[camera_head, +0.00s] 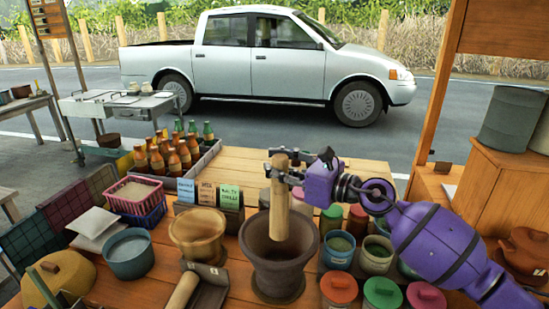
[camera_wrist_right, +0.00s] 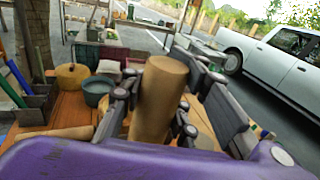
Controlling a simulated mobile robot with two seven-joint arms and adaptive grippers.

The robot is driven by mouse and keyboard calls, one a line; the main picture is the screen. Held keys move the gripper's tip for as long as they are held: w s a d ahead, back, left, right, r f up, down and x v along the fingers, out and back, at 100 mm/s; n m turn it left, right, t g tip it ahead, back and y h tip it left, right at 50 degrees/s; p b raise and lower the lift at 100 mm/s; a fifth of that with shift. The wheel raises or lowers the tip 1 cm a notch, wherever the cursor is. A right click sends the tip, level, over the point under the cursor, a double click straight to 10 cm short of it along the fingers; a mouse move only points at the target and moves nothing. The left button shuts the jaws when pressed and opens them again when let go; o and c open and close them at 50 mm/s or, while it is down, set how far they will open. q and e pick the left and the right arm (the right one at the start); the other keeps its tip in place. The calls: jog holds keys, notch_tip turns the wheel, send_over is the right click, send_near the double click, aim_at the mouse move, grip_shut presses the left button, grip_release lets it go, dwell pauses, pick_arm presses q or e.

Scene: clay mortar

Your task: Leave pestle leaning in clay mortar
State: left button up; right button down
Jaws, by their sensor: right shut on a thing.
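The clay mortar (camera_head: 279,262) is a dark brown pot standing upright on the wooden table. The light wooden pestle (camera_head: 279,205) is held nearly upright, its lower end inside the mortar's opening. I cannot tell whether it touches the mortar's inner wall. My right gripper (camera_head: 281,176) is shut on the pestle near its upper end, above the mortar. In the right wrist view the pestle (camera_wrist_right: 158,100) stands between the gripper's fingers (camera_wrist_right: 155,115). The mortar is hidden in that view. My left gripper is not in view.
A tan wooden bowl (camera_head: 197,235) stands left of the mortar, with a wooden roller (camera_head: 182,292) in front of it. Small spice pots (camera_head: 338,250) and lidded jars (camera_head: 382,292) crowd the right side. Upright cards (camera_head: 207,194) and a bottle crate (camera_head: 190,163) stand behind.

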aim_at(274, 189)
notch_tip(274, 189, down, 4)
jog(key=shift+r+b, duration=0.1)
jog(key=shift+b, duration=0.65)
notch_tip(274, 189, down, 3)
jog(key=shift+r+b, duration=0.15)
jog(key=shift+b, duration=0.4)
notch_tip(274, 189, down, 2)
jog(key=shift+f+b, duration=0.2)
jog(key=shift+b, duration=0.45)
jog(key=shift+f+b, duration=0.45)
jog(key=shift+f, duration=0.35)
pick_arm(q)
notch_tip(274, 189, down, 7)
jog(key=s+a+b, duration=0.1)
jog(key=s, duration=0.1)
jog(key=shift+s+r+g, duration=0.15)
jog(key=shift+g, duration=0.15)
pick_arm(e)
jog(key=shift+f, duration=1.2)
jog(key=c, duration=1.3)
grip_release()
jog(key=shift+o, duration=0.2)
